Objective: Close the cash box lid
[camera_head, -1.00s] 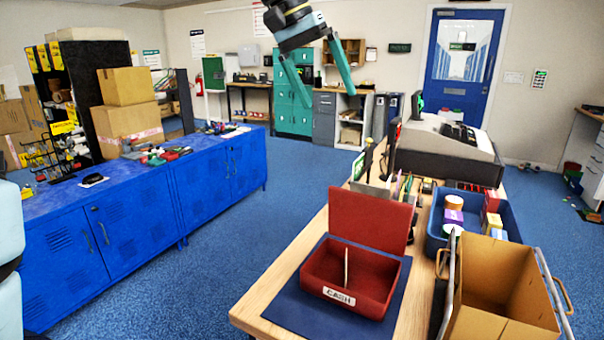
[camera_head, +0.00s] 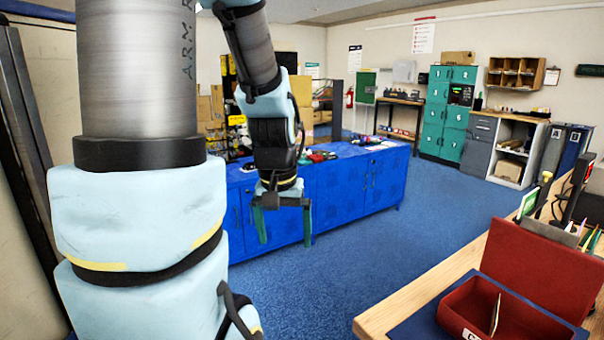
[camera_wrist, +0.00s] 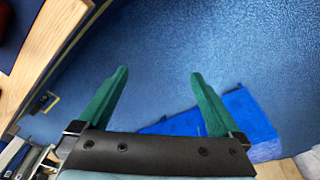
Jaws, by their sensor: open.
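The red cash box (camera_head: 508,318) stands on a dark blue mat (camera_head: 425,322) near the front corner of the wooden counter, at the lower right of the head view. Its lid (camera_head: 543,268) stands up at the back, open. A thin pale divider shows inside, and the picture edge cuts off the box's front. My gripper (camera_head: 283,238) hangs with its fingers pointing down over the blue floor, well left of the box and apart from it. In the wrist view its two green fingers (camera_wrist: 158,78) are spread wide with nothing between them.
The wooden counter (camera_head: 400,298) carries pens and a display behind the box. A row of blue cabinets (camera_head: 345,190) stands behind my gripper, with small items on top. Open blue floor (camera_head: 400,240) lies between cabinets and counter. Green lockers (camera_head: 445,115) stand at the back wall.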

